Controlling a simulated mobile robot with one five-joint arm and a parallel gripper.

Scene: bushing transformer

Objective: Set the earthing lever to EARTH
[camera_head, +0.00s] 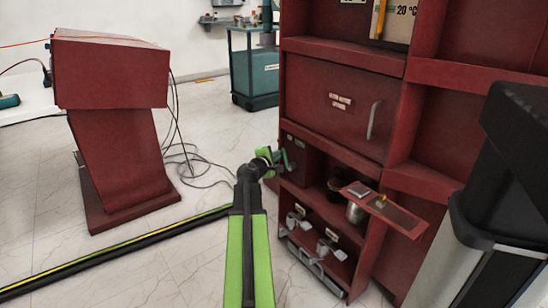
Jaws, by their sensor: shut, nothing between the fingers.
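My green and black arm reaches forward from the bottom of the picture to the red cabinet (340,62). My gripper (287,160) is at the cabinet's left front edge, beside the upper lower-level compartment. It is small in this view and its fingers look closed, with nothing seen between them. I cannot make out the earthing lever or an EARTH mark for certain. My gripper and wrist cover part of the cabinet's left edge, and a lever there could be hidden. Whether the gripper touches anything cannot be told.
Grey metal fittings (331,249) sit on the cabinet's low shelf. A small red flap (405,217) juts out at right, near a metal cup (356,213). A red lectern-like stand (115,150) and loose cables (187,160) are at left. A black-yellow floor strip (120,248) crosses the floor.

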